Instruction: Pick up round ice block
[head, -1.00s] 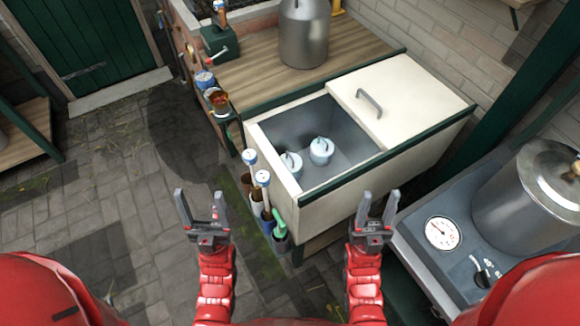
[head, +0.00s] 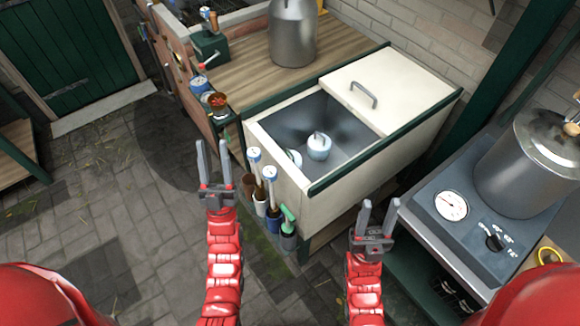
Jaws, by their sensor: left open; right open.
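A round pale ice block (head: 319,146) with a small loop or handle on top sits inside the open chest (head: 262,152), on its grey floor. A second similar pale round block (head: 295,158) is close to the near left wall, mostly hidden by the chest's rim. My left gripper (head: 212,163) is open and empty, left of the chest and outside it. Neither gripper touches a block.
The chest's cream lid (head: 390,85) covers its right half. Tubes and tools (head: 270,200) hang on the chest's near left side. A metal milk can (head: 293,35) stands on the wooden counter (head: 245,75). A gauge unit with a steel pot (head: 525,165) stands at right. Paved floor is free at left.

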